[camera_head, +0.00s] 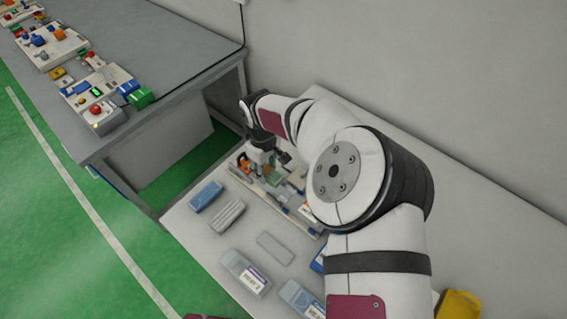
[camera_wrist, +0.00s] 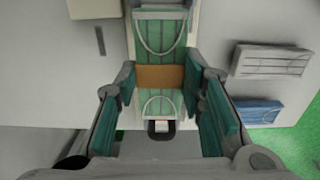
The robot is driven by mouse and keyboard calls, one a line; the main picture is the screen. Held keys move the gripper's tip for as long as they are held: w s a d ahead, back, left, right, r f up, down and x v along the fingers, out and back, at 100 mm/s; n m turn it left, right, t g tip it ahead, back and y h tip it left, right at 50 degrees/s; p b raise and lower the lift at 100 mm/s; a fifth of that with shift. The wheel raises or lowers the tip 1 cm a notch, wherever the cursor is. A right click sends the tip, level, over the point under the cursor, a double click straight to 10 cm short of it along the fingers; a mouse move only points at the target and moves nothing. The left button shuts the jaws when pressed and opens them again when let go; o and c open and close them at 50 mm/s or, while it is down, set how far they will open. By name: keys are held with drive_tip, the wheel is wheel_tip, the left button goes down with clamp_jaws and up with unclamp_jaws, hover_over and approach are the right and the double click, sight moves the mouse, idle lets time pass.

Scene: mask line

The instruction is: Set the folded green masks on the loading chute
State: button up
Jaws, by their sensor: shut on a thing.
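The folded green masks (camera_wrist: 160,103) form a pleated bundle with white ear loops and a brown band around the middle. My gripper (camera_wrist: 162,78) is shut on the bundle, one finger on each side near the band. In the head view my gripper (camera_head: 272,163) is low over the machine on the table, and a bit of green (camera_head: 274,177) shows under it. A pale tray-like strip, perhaps the loading chute (camera_wrist: 193,32), runs under the bundle in the wrist view. I cannot tell whether the bundle touches it.
A blue bundle (camera_head: 206,196) and a grey bundle (camera_head: 227,215) lie on the pale table left of the machine. Labelled clear boxes (camera_head: 245,272) stand nearer. A grey bench (camera_head: 170,45) with control boxes is at the left. A yellow bin (camera_head: 458,305) is at lower right.

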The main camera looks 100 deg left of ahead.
drive_tip(key=shift+s+f, duration=0.2)
drive_tip(key=shift+f, duration=2.1)
drive_tip(key=shift+w, duration=0.1)
drive_tip(key=shift+d+f, duration=0.1)
drive_tip(key=shift+f, duration=0.1)
drive_tip(key=o, duration=1)
drive_tip(key=shift+s, duration=0.2)
drive_tip(key=shift+r, duration=1.15)
